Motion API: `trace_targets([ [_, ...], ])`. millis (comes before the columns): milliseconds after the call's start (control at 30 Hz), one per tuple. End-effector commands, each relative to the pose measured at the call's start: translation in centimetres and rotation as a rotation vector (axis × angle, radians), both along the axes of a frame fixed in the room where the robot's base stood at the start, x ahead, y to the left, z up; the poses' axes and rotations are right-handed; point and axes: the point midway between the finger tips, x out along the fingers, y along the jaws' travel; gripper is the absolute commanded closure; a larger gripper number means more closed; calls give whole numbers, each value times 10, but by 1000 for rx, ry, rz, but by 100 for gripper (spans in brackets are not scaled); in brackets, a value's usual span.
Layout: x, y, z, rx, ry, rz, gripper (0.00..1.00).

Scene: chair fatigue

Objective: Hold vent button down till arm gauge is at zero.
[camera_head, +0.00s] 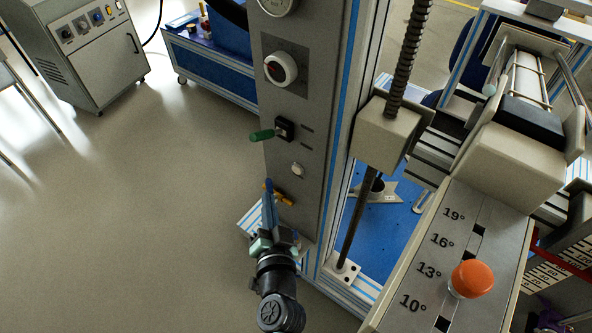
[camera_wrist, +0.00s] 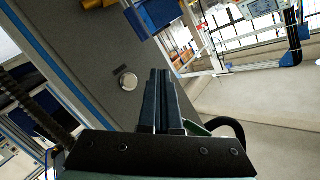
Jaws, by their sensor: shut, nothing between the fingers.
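A small pale round button (camera_head: 298,169) sits on the grey column panel, below the green-handled lever. It shows in the wrist view as a silver disc (camera_wrist: 128,80), left of my fingertips and apart from them. Its label is too small to read. My gripper (camera_wrist: 160,73) is shut and empty, its fingers pointing along the panel. In the head view my gripper (camera_head: 271,240) is low in front of the column, below the button; its fingertips are hard to make out. A round gauge (camera_head: 278,4) at the column's top is cut off, its needle unreadable.
A blue-handled brass valve (camera_head: 284,196) is just below the button, close to my gripper. An orange dome (camera_head: 471,279) tops the angle-marked fixture at right. Floor at left is clear.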

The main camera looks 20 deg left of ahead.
Motion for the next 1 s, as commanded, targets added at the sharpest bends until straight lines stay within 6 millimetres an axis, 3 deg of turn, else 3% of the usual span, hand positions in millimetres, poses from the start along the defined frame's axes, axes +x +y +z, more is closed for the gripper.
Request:
trace_targets([
  [400,52,-19,-2,1,-2,-2,100],
  [1000,62,-22,0,0,0,0,100],
])
